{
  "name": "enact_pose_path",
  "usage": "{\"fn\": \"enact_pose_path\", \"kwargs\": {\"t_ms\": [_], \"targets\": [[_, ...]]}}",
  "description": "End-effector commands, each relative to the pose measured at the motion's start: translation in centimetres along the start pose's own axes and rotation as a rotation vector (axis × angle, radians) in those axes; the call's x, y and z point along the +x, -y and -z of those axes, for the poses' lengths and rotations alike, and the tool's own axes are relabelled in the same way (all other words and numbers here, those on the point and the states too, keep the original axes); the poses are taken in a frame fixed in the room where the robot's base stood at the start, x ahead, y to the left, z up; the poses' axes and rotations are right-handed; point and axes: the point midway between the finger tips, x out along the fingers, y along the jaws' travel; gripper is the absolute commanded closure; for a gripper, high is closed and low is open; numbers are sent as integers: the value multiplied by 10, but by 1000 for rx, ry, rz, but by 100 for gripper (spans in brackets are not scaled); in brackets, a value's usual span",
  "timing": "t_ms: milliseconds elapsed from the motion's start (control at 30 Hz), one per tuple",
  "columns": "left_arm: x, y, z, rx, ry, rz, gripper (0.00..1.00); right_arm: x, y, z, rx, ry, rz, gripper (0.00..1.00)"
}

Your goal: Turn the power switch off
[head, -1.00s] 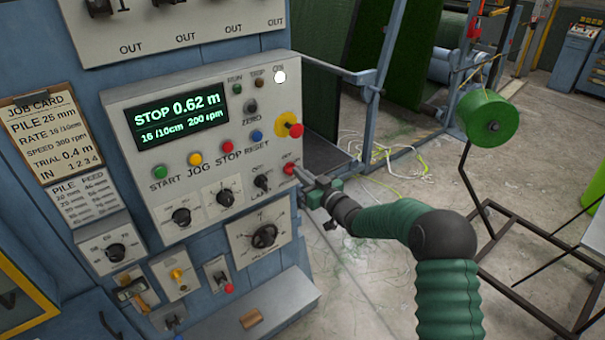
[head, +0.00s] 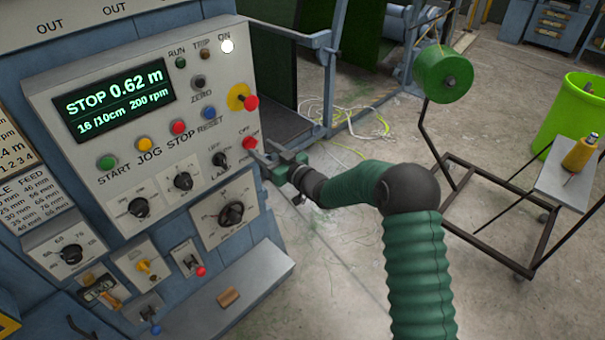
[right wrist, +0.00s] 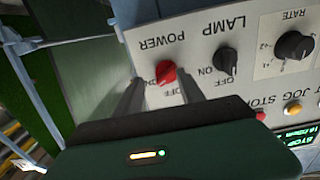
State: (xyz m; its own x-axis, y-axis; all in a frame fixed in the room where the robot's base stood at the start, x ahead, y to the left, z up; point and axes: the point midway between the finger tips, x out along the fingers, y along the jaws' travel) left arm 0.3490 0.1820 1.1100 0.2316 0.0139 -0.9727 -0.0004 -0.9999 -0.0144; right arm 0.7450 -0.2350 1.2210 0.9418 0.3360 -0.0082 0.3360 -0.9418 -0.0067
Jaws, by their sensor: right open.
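The power switch is a red rotary knob (head: 250,143) at the right edge of the grey control panel (head: 120,165). In the right wrist view the red knob (right wrist: 166,73) shows upside down under the word POWER, with ON and OFF labels partly covered by my fingers. My right gripper (head: 262,153) is open beside the knob. In the right wrist view its two fingers (right wrist: 162,92) stand on either side of the knob; I cannot tell whether they touch it. The white ON light (head: 227,47) is lit. My left gripper is not in view.
The lamp switch (head: 220,159) is close beside the power knob. A red button on a yellow plate (head: 250,102) sits just above it. A blue metal frame (head: 330,80) stands behind my gripper. A green spool (head: 443,75) on a stand is to the right.

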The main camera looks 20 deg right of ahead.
Motion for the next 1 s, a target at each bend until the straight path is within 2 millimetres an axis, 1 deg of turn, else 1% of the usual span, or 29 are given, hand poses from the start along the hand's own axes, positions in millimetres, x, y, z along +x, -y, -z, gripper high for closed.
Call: {"fn": "enact_pose_path", "kwargs": {"t_ms": [33,67,333,533,1000], "targets": [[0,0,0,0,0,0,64,-3,9,-1,2,4,14,42],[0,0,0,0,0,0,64,-7,9,-1,2,4,13,42],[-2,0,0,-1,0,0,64,-37,-2,0,5,-2,5,42],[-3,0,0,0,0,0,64,-55,-7,-1,7,-4,3,42],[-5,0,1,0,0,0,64,-92,-2,0,2,-2,1,42]]}}
